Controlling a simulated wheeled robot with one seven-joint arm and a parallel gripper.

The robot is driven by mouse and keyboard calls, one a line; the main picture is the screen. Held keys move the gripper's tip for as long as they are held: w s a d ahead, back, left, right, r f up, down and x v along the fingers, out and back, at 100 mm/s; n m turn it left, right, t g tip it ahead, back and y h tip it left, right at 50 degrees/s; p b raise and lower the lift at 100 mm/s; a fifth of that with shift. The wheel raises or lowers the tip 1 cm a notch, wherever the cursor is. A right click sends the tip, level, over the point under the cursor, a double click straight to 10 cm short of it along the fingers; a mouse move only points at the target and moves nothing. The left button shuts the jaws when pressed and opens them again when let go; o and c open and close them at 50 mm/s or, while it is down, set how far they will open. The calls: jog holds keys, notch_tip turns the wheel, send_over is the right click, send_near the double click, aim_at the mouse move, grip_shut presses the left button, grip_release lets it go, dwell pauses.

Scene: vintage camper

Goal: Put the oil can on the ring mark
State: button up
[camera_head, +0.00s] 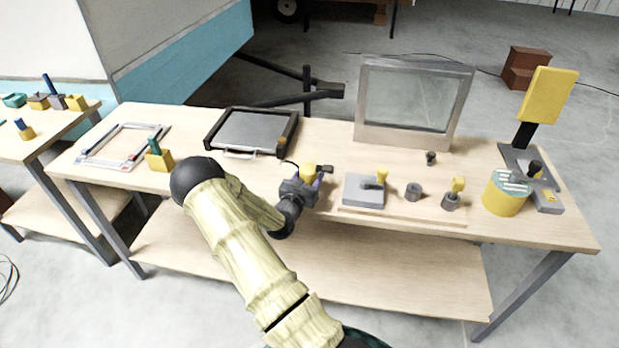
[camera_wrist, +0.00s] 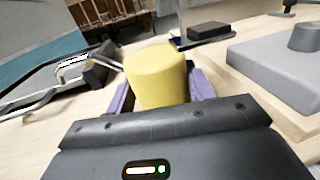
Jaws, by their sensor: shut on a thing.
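My gripper (camera_head: 311,181) is shut on a yellow, rounded object, which I take to be the oil can (camera_head: 308,169). In the wrist view the can (camera_wrist: 157,76) stands between the purple fingers, its top facing the camera. Its lower part is hidden by the gripper, so I cannot tell whether it touches the table. A thin dark curved line (camera_head: 289,163) shows just left of the can in the head view; I cannot tell whether it is part of the ring mark. No full ring is clearly visible.
A grey tray with a handle (camera_head: 240,132) lies left of the gripper. A board (camera_head: 400,214) with a grey block and yellow-topped pieces is close on the right. A framed pane (camera_head: 414,104) stands behind.

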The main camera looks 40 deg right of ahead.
notch_tip(320, 180, up, 10)
jog(key=shift+d, duration=0.1)
dwell(0.4)
jog(key=shift+f, duration=0.1)
dwell(0.4)
